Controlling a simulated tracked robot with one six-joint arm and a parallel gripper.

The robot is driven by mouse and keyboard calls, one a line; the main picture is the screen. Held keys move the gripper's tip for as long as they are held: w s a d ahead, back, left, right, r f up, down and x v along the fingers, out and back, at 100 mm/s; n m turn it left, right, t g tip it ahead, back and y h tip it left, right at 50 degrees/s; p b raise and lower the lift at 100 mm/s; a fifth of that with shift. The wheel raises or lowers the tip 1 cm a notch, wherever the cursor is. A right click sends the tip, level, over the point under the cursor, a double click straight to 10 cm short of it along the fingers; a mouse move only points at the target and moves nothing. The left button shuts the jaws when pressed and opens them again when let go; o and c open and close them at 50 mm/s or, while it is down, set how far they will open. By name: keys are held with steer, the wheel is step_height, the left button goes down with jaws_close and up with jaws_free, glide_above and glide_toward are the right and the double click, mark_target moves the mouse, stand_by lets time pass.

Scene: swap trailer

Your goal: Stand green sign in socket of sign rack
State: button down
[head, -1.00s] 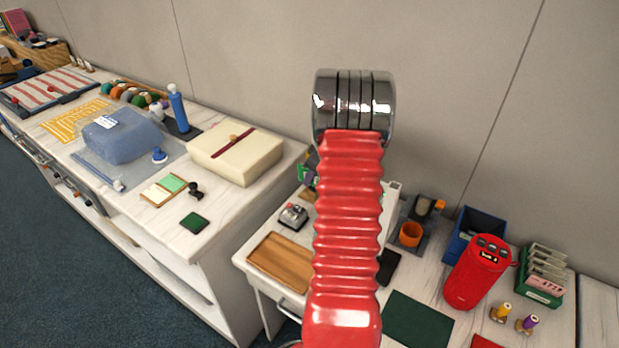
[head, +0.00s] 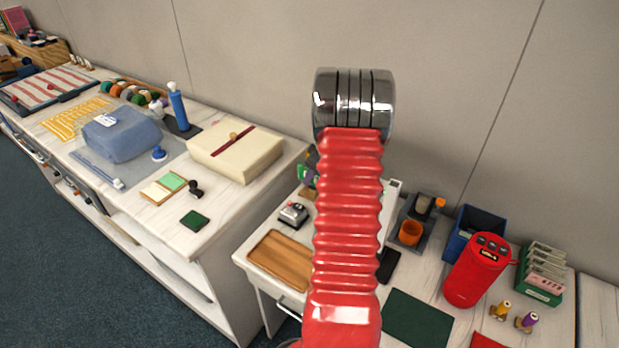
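My red ribbed arm with its chrome joint rises through the middle of the head view, and my gripper is out of sight. A green piece with some purple (head: 306,173) shows partly at the arm's left edge, at the back of the lower table. Most of it is hidden, so I cannot tell whether it is the green sign or part of the sign rack. No sign rack socket can be made out.
Left counter: a cream box (head: 236,152), a blue bag (head: 121,136) and a small dark green square (head: 195,220). Lower table: a wooden tray (head: 279,260), a dark green mat (head: 418,318), a red speaker-like cylinder (head: 476,271), a blue bin (head: 463,247) and a green card holder (head: 537,290).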

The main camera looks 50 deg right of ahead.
steer(key=c, duration=1.9)
jaws_free()
steer(key=shift+o, duration=0.5)
steer(key=o, duration=0.5)
steer(key=shift+c, duration=0.2)
steer(key=shift+d+r, duration=0.1)
steer(key=shift+w+v, duration=0.15)
steer(key=shift+v, duration=0.7)
steer(key=shift+w+v, duration=0.1)
steer(key=shift+v, duration=0.75)
steer(key=shift+w+v, duration=0.15)
steer(key=shift+v, duration=1.2)
steer(key=shift+w+v, duration=0.15)
steer(key=shift+v, duration=1.15)
steer(key=shift+r, duration=0.2)
